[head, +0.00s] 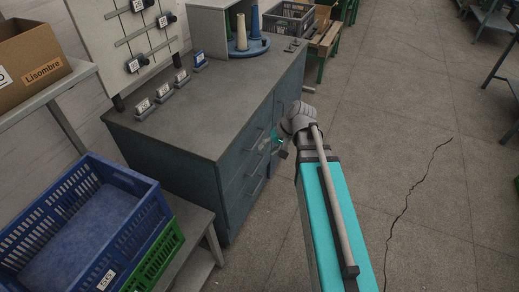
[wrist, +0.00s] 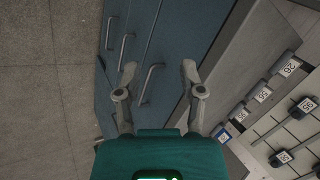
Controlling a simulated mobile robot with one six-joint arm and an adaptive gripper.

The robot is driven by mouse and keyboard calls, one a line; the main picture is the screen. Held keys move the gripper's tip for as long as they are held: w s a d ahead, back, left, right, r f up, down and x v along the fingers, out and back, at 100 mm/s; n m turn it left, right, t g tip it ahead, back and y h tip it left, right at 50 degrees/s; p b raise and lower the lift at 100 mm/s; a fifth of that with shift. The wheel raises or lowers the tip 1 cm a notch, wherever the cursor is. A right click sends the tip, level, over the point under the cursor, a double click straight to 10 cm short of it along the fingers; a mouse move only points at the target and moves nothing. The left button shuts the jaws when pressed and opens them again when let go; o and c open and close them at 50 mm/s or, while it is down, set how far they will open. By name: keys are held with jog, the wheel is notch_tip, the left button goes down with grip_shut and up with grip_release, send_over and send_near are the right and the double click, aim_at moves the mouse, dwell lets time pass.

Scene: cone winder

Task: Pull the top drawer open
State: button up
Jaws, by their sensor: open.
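The dark blue-grey drawer cabinet (head: 222,190) stands under a grey worktop. Its top drawer (wrist: 173,50) lies nearest the worktop edge in the wrist view and looks shut. The top drawer's metal bar handle (wrist: 150,83) shows between the two fingers of my gripper (wrist: 159,67), closer to the left finger. My gripper is open, and nothing is held in it. I cannot tell how far the fingertips are from the drawer front. In the head view my gripper (head: 277,146) is at the cabinet front, partly hidden by my arm.
Lower drawer handles (wrist: 125,49) show left of the top one in the wrist view. The worktop (head: 215,105) bears small labelled holders (head: 163,93) and a blue tray with cones (head: 248,46). A blue crate (head: 85,215) stands at left. The floor (head: 430,200) at right is clear, with a crack.

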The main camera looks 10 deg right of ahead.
jog(key=w+d+f+m+t+y+b, duration=0.2)
jog(key=w+d+f+t+y+b, duration=0.15)
jog(key=w+f+b, duration=0.65)
jog(key=m+t+y+b, duration=0.3)
jog(key=b, duration=1)
send_near(258, 139)
jog(key=s+d, duration=0.2)
jog(key=s, duration=0.1)
jog(key=shift+w+d+f+t+b, duration=0.15)
jog(key=shift+w+d+t+b, duration=0.25)
jog(key=shift+d, duration=0.15)
jog(key=b+x, duration=0.2)
jog(key=x, duration=1.2)
jog(key=shift+s+a+b, duration=0.15)
jog(key=shift+b, duration=0.25)
grip_shut()
jog(key=shift+d, duration=0.25)
jog(key=shift+s+a, duration=0.1)
jog(key=shift+a, duration=0.1)
